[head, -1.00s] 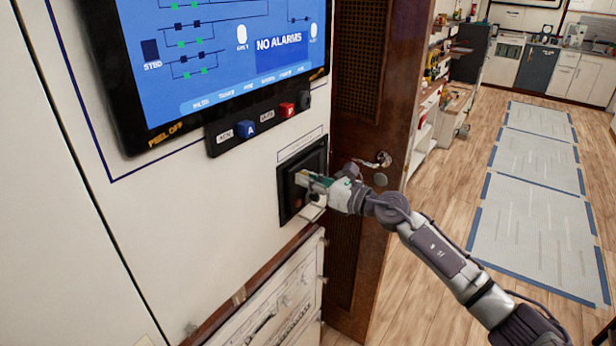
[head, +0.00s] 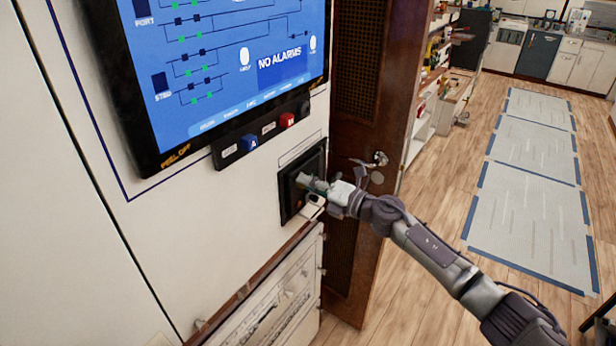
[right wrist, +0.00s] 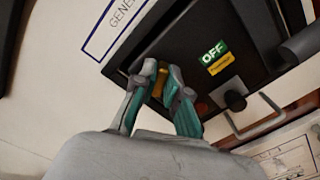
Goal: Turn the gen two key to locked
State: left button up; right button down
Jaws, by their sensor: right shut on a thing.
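The black generator panel (head: 290,205) is set in the white wall below the screen, and my right gripper (head: 310,185) is at its face. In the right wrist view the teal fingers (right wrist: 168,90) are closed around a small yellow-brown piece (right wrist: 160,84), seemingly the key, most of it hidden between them. Its turn position cannot be read. A green and yellow OFF label (right wrist: 214,56) is on the panel beside the fingers, and a cut-off label starting "GENE" (right wrist: 122,14) is on the wall. My left gripper is not in view.
A dark round knob (right wrist: 235,100) and a grey bracket (right wrist: 255,122) stick out close to the fingers. A blue screen (head: 230,60) hangs above, with a switch strip (head: 230,155) below it. A brown door (head: 350,270) stands right of the panel.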

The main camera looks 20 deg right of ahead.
jog(key=shift+m+p, duration=1.35)
jog(key=shift+m, duration=1.45)
jog(key=shift+f, duration=0.1)
jog(key=c, duration=1.2)
grip_release()
jog(key=shift+d, duration=0.1)
jog(key=v, duration=1.2)
